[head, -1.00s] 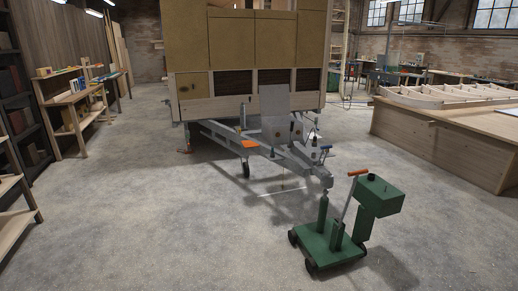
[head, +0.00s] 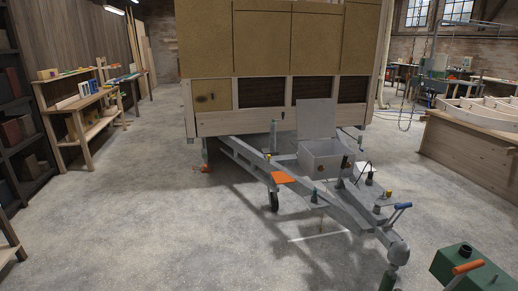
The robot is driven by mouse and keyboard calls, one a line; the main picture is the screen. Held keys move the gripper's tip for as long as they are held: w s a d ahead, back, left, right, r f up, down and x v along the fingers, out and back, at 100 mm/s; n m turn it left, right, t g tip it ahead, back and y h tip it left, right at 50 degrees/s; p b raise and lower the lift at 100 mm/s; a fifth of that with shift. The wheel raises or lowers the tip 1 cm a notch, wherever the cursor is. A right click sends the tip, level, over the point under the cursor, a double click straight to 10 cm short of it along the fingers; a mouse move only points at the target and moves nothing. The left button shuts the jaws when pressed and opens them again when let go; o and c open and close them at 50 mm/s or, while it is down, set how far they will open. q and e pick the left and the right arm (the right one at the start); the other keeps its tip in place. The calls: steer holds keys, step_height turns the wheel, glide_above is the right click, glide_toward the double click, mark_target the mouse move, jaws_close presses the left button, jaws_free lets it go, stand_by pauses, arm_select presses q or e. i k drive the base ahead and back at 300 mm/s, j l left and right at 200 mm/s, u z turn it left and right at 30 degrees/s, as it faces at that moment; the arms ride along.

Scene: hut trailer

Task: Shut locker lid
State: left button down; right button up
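The locker (head: 324,160) is a grey box on the trailer's drawbar, in front of the hut wall. Its lid (head: 303,118) is open and stands up at the back of the box, leaning close to the hut's front. The front face of the box shows a small dark latch-like spot. Neither of my grippers shows in the head view.
The grey drawbar (head: 347,212) runs toward me to its coupling, with a blue-handled lever (head: 402,206) and an orange plate (head: 284,178). A workbench (head: 470,150) is at right. The floor at left is clear.

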mark_target(316, 118)
steer(key=i, duration=2.5)
